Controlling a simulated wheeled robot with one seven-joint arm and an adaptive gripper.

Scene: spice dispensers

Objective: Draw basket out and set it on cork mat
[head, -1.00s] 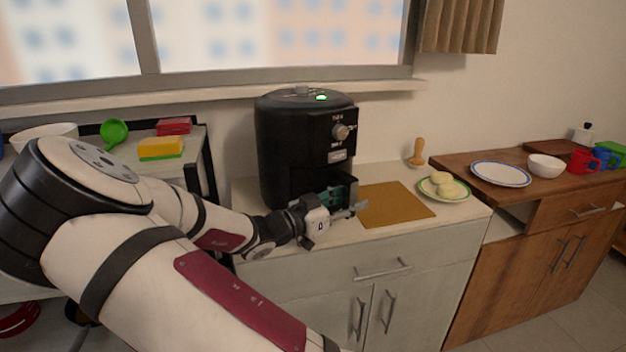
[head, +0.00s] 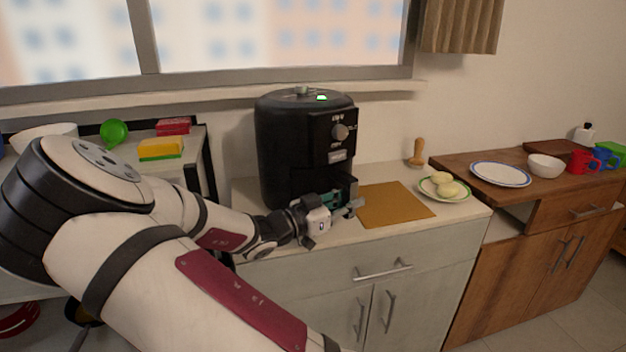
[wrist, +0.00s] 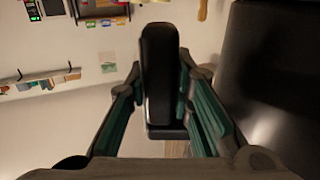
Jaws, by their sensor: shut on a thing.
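The black air fryer (head: 292,150) stands on the pale counter. Its basket (head: 345,188) is at the lower front, and the dark front panel juts a little from the body. The basket's black handle (wrist: 160,75) stands between my finger pads in the wrist view. My gripper (head: 341,203) is shut on this handle; the handle is largely hidden by the fingers in the head view. The brown cork mat (head: 395,205) lies flat and empty on the counter, just right of my gripper.
A green-rimmed plate (head: 432,195) with pale round food sits right of the mat. A wooden tool (head: 417,155) stands behind it. The wooden counter at right holds a white plate (head: 500,180), a bowl (head: 545,166) and mugs. The window sill runs behind the fryer.

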